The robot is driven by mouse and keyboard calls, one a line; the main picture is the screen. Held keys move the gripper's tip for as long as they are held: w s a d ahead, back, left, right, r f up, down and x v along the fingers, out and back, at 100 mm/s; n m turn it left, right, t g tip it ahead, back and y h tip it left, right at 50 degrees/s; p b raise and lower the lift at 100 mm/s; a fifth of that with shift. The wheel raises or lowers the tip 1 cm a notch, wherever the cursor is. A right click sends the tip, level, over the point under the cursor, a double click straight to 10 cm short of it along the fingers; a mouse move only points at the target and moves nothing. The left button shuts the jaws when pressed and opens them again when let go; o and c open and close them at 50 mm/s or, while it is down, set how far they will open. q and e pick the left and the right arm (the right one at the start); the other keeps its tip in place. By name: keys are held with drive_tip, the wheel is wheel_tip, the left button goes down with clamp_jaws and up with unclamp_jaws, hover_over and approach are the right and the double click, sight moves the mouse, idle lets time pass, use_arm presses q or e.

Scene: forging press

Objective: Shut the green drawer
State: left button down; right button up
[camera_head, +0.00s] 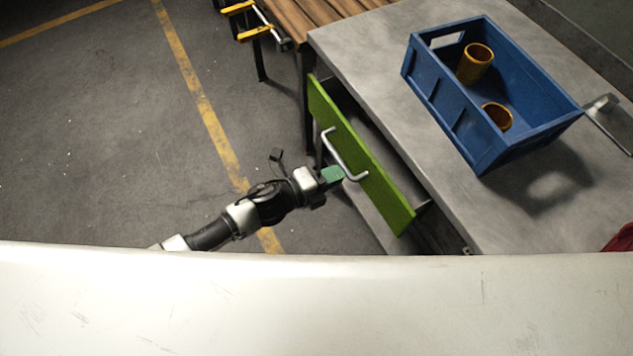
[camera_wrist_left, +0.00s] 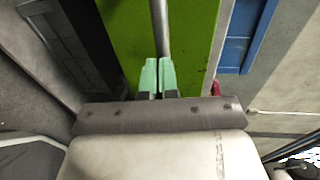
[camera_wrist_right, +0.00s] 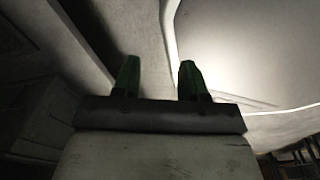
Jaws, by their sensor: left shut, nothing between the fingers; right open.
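The green drawer (camera_head: 375,175) under the grey workbench is partly pulled out, with a gap between its front panel and the bench. Its silver bar handle (camera_head: 343,158) is on the outer face. My left gripper (camera_head: 335,175) is at the handle's near end, fingers shut with nothing between them. In the left wrist view the shut fingertips (camera_wrist_left: 159,75) sit just below the end of the handle bar (camera_wrist_left: 160,30), in front of the green panel (camera_wrist_left: 195,45); I cannot tell whether they touch. My right gripper (camera_wrist_right: 157,80) is open and empty, away from the drawer; the head view does not show it.
A blue crate (camera_head: 440,88) with two yellow cylindrical parts (camera_head: 476,63) stands on the workbench (camera_head: 365,50). A wooden-topped table (camera_head: 310,15) is at the back. Floor left of the drawer is clear. A red thing (camera_head: 620,238) shows at the right edge.

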sight(360, 162)
use_arm(q)
drive_tip(key=x, duration=0.5)
drive_tip(key=shift+w+d+r+b, duration=0.1)
drive_tip(key=shift+r+b, duration=0.25)
drive_tip(key=shift+w+d, duration=0.15)
drive_tip(key=shift+d, duration=0.1)
drive_tip(key=shift+d+r, duration=0.1)
drive_tip(key=shift+r, duration=0.05)
use_arm(e)
drive_tip(key=shift+s+a+f, duration=0.4)
drive_tip(key=shift+a+f, duration=0.1)
drive_tip(key=shift+a, duration=0.1)
use_arm(q)
drive_tip(key=shift+r, duration=0.1)
use_arm(e)
drive_tip(key=shift+d, duration=0.1)
use_arm(q)
drive_tip(key=shift+w, duration=0.1)
use_arm(e)
drive_tip(key=shift+w, duration=0.1)
